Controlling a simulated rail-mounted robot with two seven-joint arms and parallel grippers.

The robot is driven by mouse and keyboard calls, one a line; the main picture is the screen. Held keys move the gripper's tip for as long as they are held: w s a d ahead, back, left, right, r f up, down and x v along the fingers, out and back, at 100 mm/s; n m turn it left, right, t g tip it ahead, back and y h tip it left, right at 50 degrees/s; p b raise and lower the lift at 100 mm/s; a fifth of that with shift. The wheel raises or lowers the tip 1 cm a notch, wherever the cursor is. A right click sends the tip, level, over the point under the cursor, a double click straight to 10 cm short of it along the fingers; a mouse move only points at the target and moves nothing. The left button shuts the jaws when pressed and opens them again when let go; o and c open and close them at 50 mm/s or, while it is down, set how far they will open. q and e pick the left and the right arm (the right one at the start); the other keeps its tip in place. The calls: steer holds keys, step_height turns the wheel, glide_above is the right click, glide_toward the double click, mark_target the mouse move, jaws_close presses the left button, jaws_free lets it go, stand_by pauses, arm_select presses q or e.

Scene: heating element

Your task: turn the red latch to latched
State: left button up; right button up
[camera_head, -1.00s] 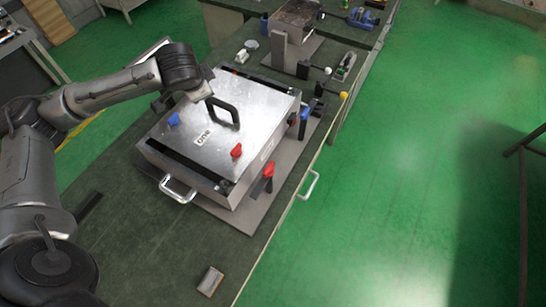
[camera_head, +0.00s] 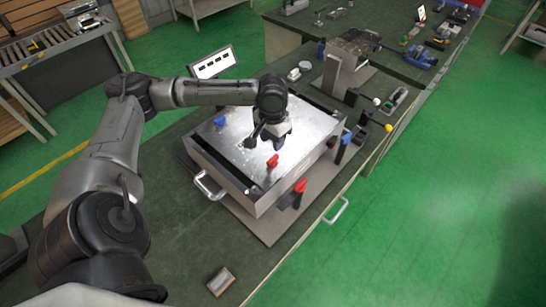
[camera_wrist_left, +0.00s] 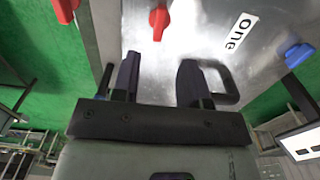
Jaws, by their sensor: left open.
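A metal box (camera_head: 232,168) with a shiny lid stands on the bench. One red part (camera_head: 272,161) is on the lid near its front edge; another red part (camera_head: 300,186) is on a dark post beside the box. In the left wrist view, the red part on the lid (camera_wrist_left: 158,20) is straight ahead of the fingers and the other red part (camera_wrist_left: 66,10) is at the upper left. My left gripper (camera_wrist_left: 160,75) is open and empty, over the lid, apart from both red parts. The arm hides much of the lid's black handle (camera_wrist_left: 228,90) in the head view.
Blue parts are on the lid (camera_head: 220,121) and beside the box (camera_head: 346,137). A silver side handle (camera_head: 209,186) sticks out of the box. A small block (camera_head: 221,281) lies on the bench's near end. A vise-like fixture (camera_head: 348,68) and a screen (camera_head: 212,63) stand behind.

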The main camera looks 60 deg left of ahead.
mark_target(273, 158)
arm_select(q)
step_height(273, 158, down, 9)
steer(key=shift+r+b, duration=0.2)
steer(key=shift+b, duration=0.25)
jaws_close()
stand_by(0.3)
